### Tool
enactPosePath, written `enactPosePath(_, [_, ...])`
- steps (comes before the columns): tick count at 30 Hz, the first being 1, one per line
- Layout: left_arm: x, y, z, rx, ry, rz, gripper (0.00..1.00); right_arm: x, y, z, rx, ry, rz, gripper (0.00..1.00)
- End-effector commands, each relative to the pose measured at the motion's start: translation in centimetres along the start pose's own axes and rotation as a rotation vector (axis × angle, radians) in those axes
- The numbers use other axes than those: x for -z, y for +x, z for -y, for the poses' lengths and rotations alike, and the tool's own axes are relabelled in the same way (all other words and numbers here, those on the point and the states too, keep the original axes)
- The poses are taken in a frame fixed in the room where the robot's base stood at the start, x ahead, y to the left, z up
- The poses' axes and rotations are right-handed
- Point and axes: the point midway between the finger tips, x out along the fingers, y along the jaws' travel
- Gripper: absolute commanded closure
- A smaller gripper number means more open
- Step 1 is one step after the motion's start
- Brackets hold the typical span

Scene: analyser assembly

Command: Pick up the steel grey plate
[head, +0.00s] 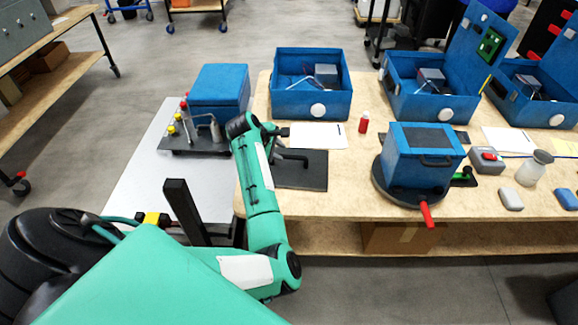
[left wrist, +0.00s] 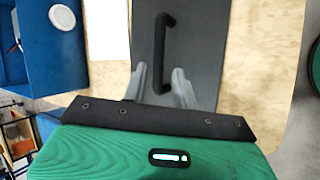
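The steel grey plate (head: 313,178) lies flat near the left end of the wooden table, with a black bar handle (head: 292,158) on top. It also shows in the left wrist view (left wrist: 203,40), with its handle (left wrist: 161,40) running lengthwise. My left gripper (left wrist: 159,70) is open over the plate. Its two grey fingers show one on each side of the near end of the handle, with a gap to it. I cannot tell how far the fingertips are above the plate. In the head view my left arm covers the plate's left part. My right gripper is not in view.
An open blue case (head: 311,103) stands further back. A blue box on a round turntable (head: 423,155) stands right of the plate. A blue unit (head: 219,88) stands on the left.

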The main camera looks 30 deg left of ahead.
Motion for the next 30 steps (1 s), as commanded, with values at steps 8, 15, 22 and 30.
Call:
enactPosePath(8, [0.1,2.9,-0.1,0.000,0.001,-0.001,0.71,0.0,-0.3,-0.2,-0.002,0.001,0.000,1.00])
enactPosePath(15, [0.1,4.7,-0.2,0.001,0.002,0.000,0.71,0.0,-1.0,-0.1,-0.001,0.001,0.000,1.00])
enactPosePath(22, [0.3,7.5,-0.1,0.000,0.002,-0.001,0.71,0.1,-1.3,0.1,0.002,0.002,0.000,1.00])
enactPosePath(30, [0.3,8.2,-0.1,-0.001,0.002,-0.002,0.71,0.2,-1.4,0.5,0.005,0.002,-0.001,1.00])
